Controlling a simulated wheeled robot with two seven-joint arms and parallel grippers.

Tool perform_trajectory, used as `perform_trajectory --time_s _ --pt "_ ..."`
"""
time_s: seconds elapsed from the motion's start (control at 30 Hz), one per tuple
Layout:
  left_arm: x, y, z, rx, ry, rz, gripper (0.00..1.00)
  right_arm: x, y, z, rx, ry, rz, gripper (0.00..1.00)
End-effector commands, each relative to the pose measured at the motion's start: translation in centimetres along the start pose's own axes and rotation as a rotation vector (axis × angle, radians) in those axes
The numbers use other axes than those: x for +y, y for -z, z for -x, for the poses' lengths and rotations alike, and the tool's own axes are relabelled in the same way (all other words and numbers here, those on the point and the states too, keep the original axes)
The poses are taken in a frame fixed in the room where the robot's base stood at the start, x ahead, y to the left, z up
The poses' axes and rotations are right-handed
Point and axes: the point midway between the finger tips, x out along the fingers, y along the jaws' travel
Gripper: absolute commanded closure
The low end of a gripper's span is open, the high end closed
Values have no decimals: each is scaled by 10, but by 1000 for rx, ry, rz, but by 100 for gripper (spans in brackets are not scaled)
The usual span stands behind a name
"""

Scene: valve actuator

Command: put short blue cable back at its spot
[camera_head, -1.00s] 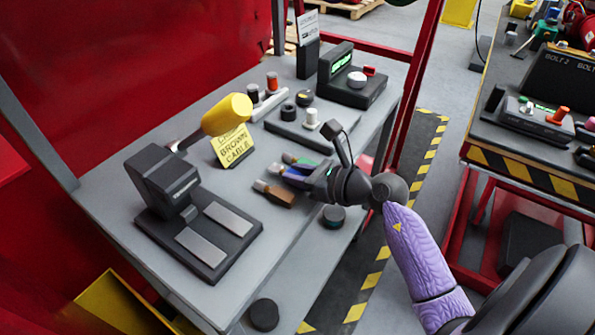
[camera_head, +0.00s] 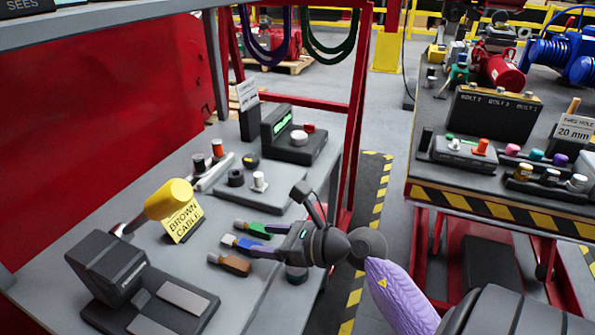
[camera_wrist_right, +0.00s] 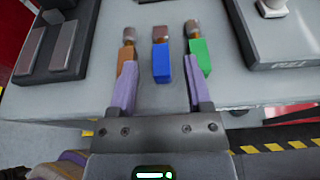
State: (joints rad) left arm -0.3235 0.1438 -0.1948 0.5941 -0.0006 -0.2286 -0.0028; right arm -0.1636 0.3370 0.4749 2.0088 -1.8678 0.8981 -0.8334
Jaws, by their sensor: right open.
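The short blue cable end (camera_head: 249,245), a blue block with a metal tip, lies on the grey table between a green one (camera_head: 257,229) and a brown one (camera_head: 231,264). In the right wrist view the blue piece (camera_wrist_right: 161,62) lies between the open fingers of my right gripper (camera_wrist_right: 157,95), ahead of the gripper body and apart from both fingers. The brown piece (camera_wrist_right: 126,60) is at the left finger and the green piece (camera_wrist_right: 200,57) at the right finger; whether they touch cannot be told. My left gripper is not in view.
A black device (camera_head: 115,268) stands at the front left. A tester with a green display (camera_head: 290,137) is behind.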

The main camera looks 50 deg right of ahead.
Motion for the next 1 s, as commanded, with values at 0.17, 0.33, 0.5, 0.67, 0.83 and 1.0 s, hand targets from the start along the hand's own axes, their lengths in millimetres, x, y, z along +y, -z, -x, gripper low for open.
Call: perform_trajectory --time_s 0.17,0.33,0.5,0.67,0.83,1.0 --pt "0 2 8 7 0 -1 41 0 -1 50 4 0 1 37" --pt "0 5 9 13 -1 -3 41 0 0 74 1 -1 -1 37" --pt "0 8 9 19 -1 -2 41 0 1 78 -3 -1 -12 37" --pt "1 10 9 24 -2 -2 41 -8 53 52 -128 27 -632 37" --pt "1 12 9 26 -2 0 41 22 256 40 -185 494 -1941 37" --pt "1 12 9 26 -2 1 41 124 413 119 -147 1323 -2525 37"
